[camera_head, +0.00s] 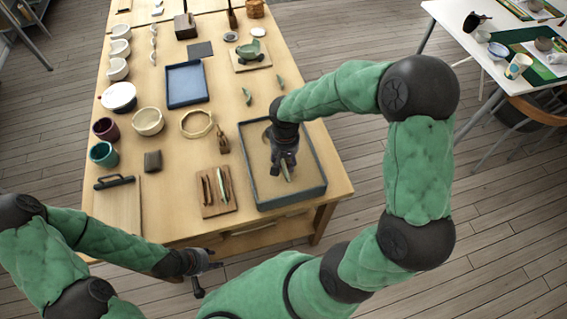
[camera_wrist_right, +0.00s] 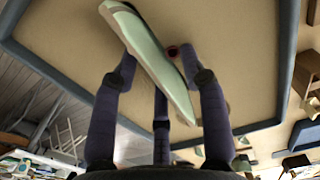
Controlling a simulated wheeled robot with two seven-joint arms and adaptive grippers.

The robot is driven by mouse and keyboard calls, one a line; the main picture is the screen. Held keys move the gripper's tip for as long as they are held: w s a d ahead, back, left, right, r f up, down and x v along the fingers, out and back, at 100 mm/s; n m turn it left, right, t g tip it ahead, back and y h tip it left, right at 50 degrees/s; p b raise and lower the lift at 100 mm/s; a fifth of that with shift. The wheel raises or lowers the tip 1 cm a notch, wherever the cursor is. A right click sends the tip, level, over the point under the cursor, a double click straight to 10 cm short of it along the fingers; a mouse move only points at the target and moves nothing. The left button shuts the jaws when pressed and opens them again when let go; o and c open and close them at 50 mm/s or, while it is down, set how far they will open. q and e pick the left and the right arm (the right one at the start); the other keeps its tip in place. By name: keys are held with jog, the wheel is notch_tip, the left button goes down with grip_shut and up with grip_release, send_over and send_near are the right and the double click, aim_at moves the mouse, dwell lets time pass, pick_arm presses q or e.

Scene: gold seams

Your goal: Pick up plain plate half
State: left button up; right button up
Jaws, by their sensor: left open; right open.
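A pale green plate half (camera_head: 285,173) stands edge-up in the sand of a grey-rimmed tray (camera_head: 322,190). My right gripper (camera_head: 283,158) is above the tray, right at this piece. In the right wrist view the pale piece (camera_wrist_right: 160,65) lies between the open dark fingers of the right gripper (camera_wrist_right: 165,80); I cannot tell whether any finger touches it. Further slim pieces (camera_head: 221,183) stand in a wooden rack (camera_head: 229,208) left of the tray. I cannot tell which is the plain one. My left gripper (camera_head: 203,262) is open and empty beyond the table's front edge.
A brush (camera_head: 222,142) and a wooden ring (camera_head: 196,124) lie near the tray. Cups, a blue tray (camera_head: 186,83), green shards (camera_head: 247,95) and a green bowl (camera_head: 249,49) stand further back. A wooden board (camera_head: 118,207) is at front left.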

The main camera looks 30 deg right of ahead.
grip_shut()
dwell(0.3)
notch_tip(320, 180, up, 10)
jog(key=p, duration=0.3)
jog(key=shift+f, duration=0.15)
jog(key=shift+g, duration=0.8)
jog(key=shift+f+b, duration=0.6)
jog(key=shift+f, duration=2.1)
